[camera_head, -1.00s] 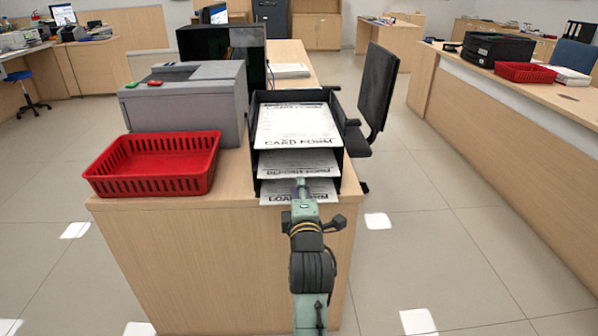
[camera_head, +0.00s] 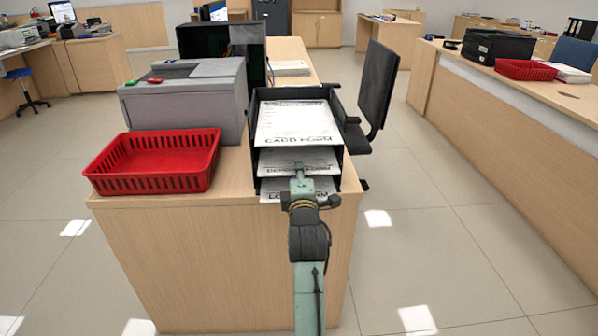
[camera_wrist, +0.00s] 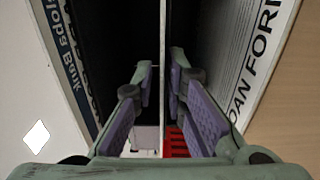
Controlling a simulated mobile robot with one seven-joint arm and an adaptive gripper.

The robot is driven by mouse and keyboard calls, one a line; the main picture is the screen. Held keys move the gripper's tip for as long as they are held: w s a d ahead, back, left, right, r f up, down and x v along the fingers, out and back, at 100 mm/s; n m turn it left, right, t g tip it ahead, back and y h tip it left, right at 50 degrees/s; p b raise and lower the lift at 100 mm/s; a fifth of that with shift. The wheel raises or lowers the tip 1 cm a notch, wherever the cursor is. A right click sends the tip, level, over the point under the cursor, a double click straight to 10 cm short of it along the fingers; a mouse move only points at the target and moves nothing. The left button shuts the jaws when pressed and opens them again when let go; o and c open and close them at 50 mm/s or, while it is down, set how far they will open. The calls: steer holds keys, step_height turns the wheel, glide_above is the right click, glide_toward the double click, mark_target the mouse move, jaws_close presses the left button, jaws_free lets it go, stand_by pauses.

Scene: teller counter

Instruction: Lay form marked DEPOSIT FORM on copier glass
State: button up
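The DEPOSIT FORM (camera_head: 278,160) lies in the middle level of a black letter tray (camera_head: 343,165), its front edge sticking out. In the wrist view it is a thin pale edge (camera_wrist: 162,60), seen edge-on. My gripper (camera_head: 299,170) is at the front of that level, its fingers (camera_wrist: 160,85) spread on either side of the sheet's edge with gaps visible. The CARD FORM (camera_head: 297,122) lies on the top level and the LOAN FORM (camera_head: 318,186) on the bottom one. The grey copier (camera_head: 195,105) stands left of the tray; its glass cannot be made out.
A red basket (camera_head: 150,183) stands at the counter's front left, before the copier. Floor in front is clear.

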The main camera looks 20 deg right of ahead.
jaws_close()
stand_by(0.7)
steer(key=shift+r+p, duration=0.95)
steer(key=shift+r, duration=0.45)
steer(key=shift+f, duration=0.15)
steer(key=s+a+r+p, duration=0.2)
steer(key=s, duration=0.4)
steer(key=s+a+r+p, duration=0.1)
steer(key=s+r+p, duration=0.1)
steer(key=s, duration=0.5)
steer(key=shift+s+a+r, duration=0.25)
steer(key=shift+a+r, duration=0.15)
steer(key=shift+r, duration=0.1)
